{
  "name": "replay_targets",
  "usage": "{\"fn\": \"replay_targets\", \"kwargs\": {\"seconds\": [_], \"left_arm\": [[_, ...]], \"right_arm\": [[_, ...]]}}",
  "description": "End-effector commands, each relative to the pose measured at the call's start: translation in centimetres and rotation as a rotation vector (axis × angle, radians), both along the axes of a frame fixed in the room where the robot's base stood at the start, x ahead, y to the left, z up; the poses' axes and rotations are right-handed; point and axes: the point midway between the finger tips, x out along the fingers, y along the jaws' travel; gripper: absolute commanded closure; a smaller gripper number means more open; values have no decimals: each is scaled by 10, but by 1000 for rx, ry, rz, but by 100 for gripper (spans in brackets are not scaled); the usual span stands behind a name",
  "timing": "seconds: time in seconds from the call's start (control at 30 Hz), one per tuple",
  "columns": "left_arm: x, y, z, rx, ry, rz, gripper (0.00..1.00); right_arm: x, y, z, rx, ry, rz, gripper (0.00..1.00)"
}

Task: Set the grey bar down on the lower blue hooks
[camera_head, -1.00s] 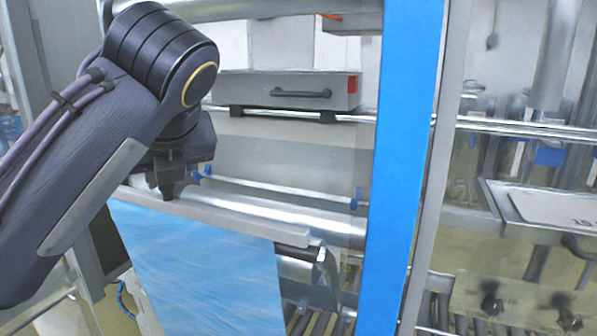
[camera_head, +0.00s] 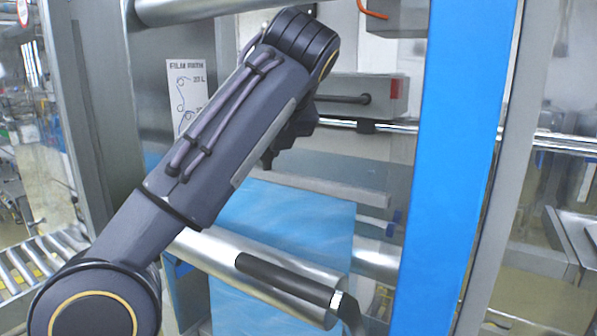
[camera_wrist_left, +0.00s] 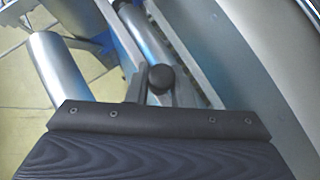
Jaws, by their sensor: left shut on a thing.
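The grey bar (camera_head: 330,184) is a long thin light strip with blue film (camera_head: 285,218) hanging from it. My left gripper (camera_head: 268,162) is shut on the bar near its visible left end, partly hidden by my arm. A gap shows between bar and hook in the picture; depth is hard to judge. Any other lower hook is hidden behind my arm or the film. In the left wrist view the bar and fingertips cannot be made out. My right gripper is not in view.
A wide blue upright (camera_head: 455,170) stands just right of the bar. A silver roller (camera_head: 225,253) with a dark bar crosses below, in front of the film. A shiny rail (camera_head: 400,129) and a drawer-like box with a black handle (camera_head: 340,99) are behind.

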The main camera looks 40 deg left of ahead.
Motion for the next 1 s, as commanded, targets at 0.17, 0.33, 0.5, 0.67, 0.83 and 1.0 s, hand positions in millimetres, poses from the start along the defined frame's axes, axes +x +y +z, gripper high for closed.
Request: {"fn": "replay_targets", "kwargs": {"seconds": [0.17,0.33,0.5,0.67,0.83,1.0], "left_arm": [[45,6,3,2,2,4,100],[78,9,3,1,2,2,100],[94,12,-10,-1,1,-1,100],[93,11,-27,0,-1,-1,100],[93,11,-41,-1,0,0,100],[93,11,-66,-1,0,-1,100]], "right_arm": [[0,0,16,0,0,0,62],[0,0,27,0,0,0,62],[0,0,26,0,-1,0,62],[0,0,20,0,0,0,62],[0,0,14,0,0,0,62],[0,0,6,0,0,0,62]]}}
